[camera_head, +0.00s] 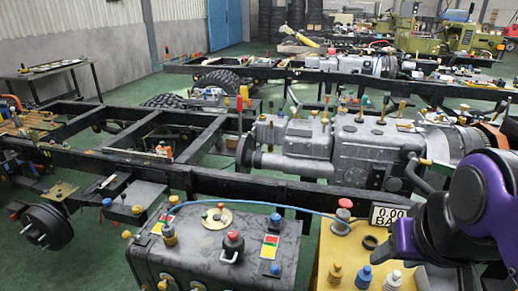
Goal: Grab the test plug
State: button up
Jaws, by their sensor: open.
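Several plug-like fittings are in view, and I cannot tell for certain which is the test plug. A red-topped fitting (343,210) stands upright on the yellow box (318,262), beside a display (388,216) reading 0.00 BA, its last part hidden. A thin blue hose (290,204) runs to near this fitting. A black fitting with a red top (233,246) stands on the grey tank (190,255). My purple and black arm fills the right edge and covers part of the yellow box. My gripper's fingers do not show.
Blue, white and brass fittings (364,277) and a dark ring (370,242) crowd the yellow box. Black chassis rails (270,187) and a grey gearbox (365,150) with upright pegs lie behind. Green floor (95,250) is open at the lower left.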

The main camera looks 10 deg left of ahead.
aim_at(167, 229)
jog(key=i+j, duration=0.1)
jog(key=j, duration=0.45)
jog(key=j+z, duration=0.1)
jog(key=j, duration=0.5)
jog(key=i+j, duration=0.15)
jog(key=j, duration=0.4)
